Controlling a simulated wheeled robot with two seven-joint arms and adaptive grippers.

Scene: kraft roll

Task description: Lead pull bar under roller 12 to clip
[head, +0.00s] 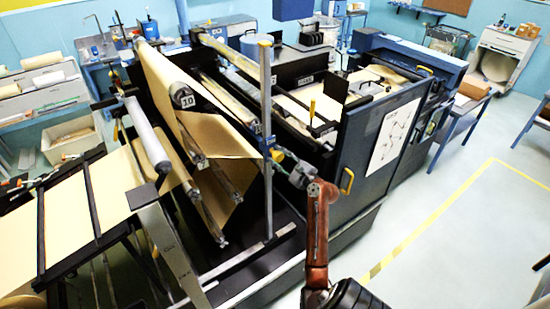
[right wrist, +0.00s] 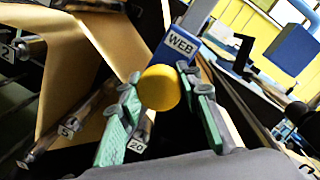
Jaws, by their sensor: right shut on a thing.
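My right gripper (head: 279,157) is in front of the machine's open side, beside the upright grey-blue post, with its arm rising from the bottom. In the right wrist view its green-padded fingers (right wrist: 158,84) are closed around a yellow round knob (right wrist: 159,89). A blue block labelled WEB (right wrist: 183,43) is right behind the knob; I cannot tell whether they are joined. The pull bar is not clearly identifiable. Tan paper web (head: 215,134) hangs over the rollers, among them one labelled 10 (head: 183,97). I cannot make out a number 12 or the clip. My left gripper is not in view.
The upright post (head: 266,95) stands close to my right gripper. A dark cabinet panel with a yellow handle (head: 347,181) is just to its right. A sloping paper feed (head: 60,222) fills the left. The floor (head: 455,235) at the right is clear.

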